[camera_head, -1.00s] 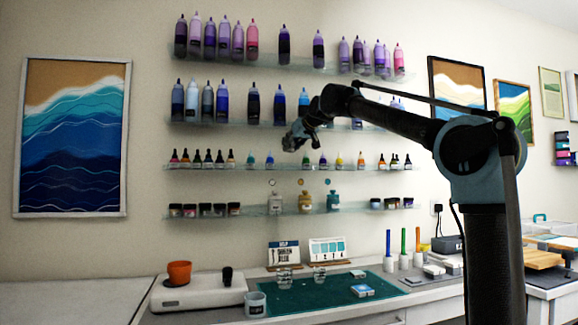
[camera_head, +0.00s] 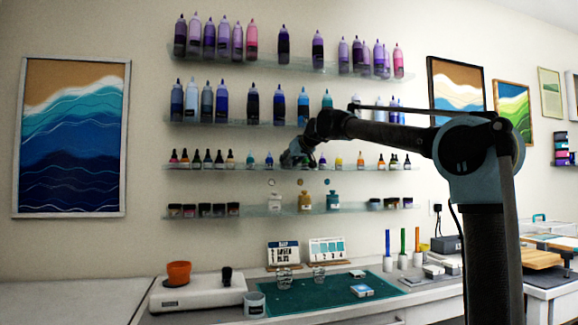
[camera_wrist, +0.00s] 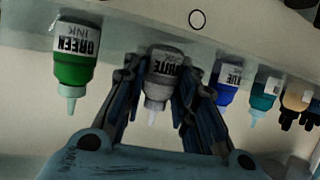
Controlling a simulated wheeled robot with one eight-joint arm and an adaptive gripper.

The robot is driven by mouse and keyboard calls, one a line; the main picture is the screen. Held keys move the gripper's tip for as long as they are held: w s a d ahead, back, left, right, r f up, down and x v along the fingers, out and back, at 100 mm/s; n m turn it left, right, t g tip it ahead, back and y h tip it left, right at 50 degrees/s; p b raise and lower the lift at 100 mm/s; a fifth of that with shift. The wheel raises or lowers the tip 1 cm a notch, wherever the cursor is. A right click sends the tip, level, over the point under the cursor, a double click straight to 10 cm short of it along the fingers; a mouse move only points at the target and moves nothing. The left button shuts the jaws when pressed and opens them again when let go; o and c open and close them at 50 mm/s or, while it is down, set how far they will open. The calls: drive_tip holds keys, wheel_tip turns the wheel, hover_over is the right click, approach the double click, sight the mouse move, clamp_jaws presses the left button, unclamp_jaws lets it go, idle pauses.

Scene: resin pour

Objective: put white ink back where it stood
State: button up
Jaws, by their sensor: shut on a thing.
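The white ink (camera_wrist: 162,75) is a small bottle with a pale body, a grey nozzle and a "WHITE" label. It is between the two fingers of my gripper (camera_wrist: 155,105), which is shut on it. The wrist view is upside down. The bottle stands in the row between the green ink (camera_wrist: 75,65) and the blue ink (camera_wrist: 228,80). In the head view my gripper (camera_head: 292,160) is at the ink shelf (camera_head: 215,169) and hides the white ink. I cannot tell whether its base touches the shelf.
A teal ink (camera_wrist: 263,93) and more small bottles continue the row. Close neighbours stand on both sides of my fingers. A shelf of large bottles (camera_head: 230,123) is above, and a shelf of jars and pots (camera_head: 255,211) is below.

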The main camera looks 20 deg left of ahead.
drive_tip(key=shift+f, duration=0.2)
drive_tip(key=o, duration=1)
drive_tip(key=shift+r, duration=0.1)
drive_tip(key=v, duration=1.2)
drive_tip(key=shift+a, duration=0.1)
